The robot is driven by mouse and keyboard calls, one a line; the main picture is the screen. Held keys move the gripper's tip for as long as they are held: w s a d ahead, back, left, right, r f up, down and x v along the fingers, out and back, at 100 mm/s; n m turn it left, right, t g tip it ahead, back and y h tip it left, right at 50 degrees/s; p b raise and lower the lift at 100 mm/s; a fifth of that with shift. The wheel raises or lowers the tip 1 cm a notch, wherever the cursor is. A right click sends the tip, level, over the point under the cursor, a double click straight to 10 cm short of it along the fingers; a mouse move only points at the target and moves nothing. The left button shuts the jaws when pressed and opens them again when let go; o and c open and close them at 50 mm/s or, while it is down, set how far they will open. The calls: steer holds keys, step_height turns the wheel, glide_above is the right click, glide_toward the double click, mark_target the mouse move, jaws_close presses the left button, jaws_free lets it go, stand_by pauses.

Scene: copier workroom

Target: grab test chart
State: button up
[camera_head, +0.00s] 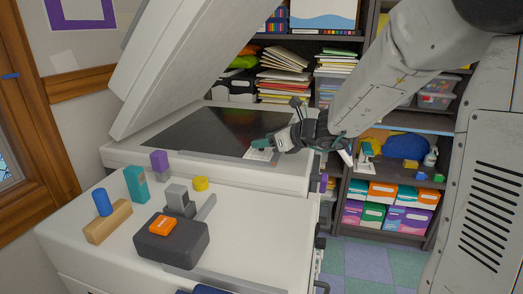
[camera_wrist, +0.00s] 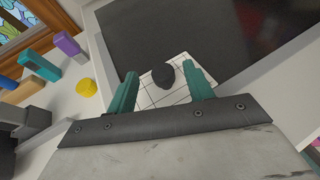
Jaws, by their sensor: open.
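The test chart (camera_wrist: 168,97) is a white card with dark grid lines and a black knob (camera_wrist: 163,75) on top. It lies at the edge of the copier's dark glass (camera_wrist: 150,30). In the head view a small part of the chart (camera_head: 257,154) shows below my gripper (camera_head: 262,144); the rest is hidden. In the wrist view the teal fingers of my gripper (camera_wrist: 160,74) are apart, one on each side of the knob. I cannot tell whether they touch it.
The copier lid (camera_head: 185,60) is raised behind the glass. On the white top at front left stand a yellow cylinder (camera_head: 200,183), a teal block (camera_head: 136,184), a purple-topped block (camera_head: 160,162) and a dark box (camera_head: 172,245). Shelves (camera_head: 385,180) stand behind at right.

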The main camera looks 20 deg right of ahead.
mark_target(257, 149)
steer(key=x, duration=0.4)
steer(key=shift+w+f, duration=0.2)
steer(key=shift+w, duration=0.05)
steer(key=shift+d, duration=0.1)
steer(key=shift+c, duration=0.3)
steer(key=c, duration=1)
steer(key=shift+c, duration=0.2)
steer(key=shift+r, duration=0.1)
